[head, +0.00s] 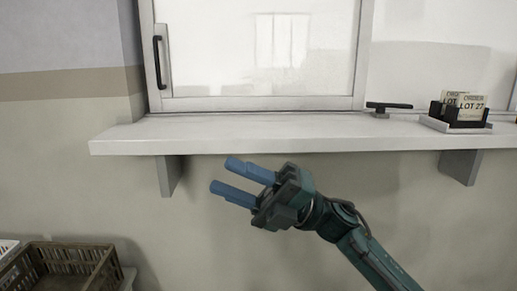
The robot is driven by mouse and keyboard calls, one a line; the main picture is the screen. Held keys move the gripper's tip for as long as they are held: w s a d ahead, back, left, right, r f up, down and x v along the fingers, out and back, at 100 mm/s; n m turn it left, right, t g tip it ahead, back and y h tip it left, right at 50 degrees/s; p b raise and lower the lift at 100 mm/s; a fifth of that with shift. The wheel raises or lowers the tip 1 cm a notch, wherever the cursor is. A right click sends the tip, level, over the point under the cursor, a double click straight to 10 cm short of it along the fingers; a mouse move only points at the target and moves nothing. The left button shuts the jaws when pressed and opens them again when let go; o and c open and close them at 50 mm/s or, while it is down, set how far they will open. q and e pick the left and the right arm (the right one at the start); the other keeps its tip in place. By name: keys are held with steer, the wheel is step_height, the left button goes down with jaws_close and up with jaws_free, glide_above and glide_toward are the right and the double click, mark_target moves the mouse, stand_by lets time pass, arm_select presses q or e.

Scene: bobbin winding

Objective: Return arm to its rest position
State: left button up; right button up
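My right arm comes in from the lower right. Its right gripper (224,175) has two blue fingers pointing to the left. The fingers are apart with a clear gap between them, and nothing shows between them. The gripper appears in front of the wall, just below the front edge of the white ledge in the picture. My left gripper is not in view.
The white ledge (240,134) runs under a sliding window (250,50) with a black handle (158,62). A black holder (456,110) with LOT 27 cards and a small dark T-shaped item (389,106) stand at right. A brown basket (85,263) is lower left.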

steer(key=d+f+m+t+h, duration=0.45)
steer(key=f+m+t, duration=0.25)
steer(key=f+m, duration=0.3)
steer(key=w+d+f+m+t+h, duration=0.1)
steer(key=d+f+m+t+h, duration=0.3)
steer(key=f+m+t, duration=0.55)
steer(key=d+f+m+t+h, duration=0.3)
steer(key=f+m+t+h, duration=0.4)
steer(key=m, duration=0.6)
steer(key=s+d+f+m+g+h, duration=0.2)
steer(key=s+d+f+m+g, duration=0.1)
steer(key=s+f, duration=0.5)
steer(key=s+d+f+m+g+h, duration=0.3)
steer(key=s+f+g, duration=0.3)
steer(key=f, duration=0.6)
steer(key=shift+s+d, duration=0.2)
steer(key=shift+s, duration=0.95)
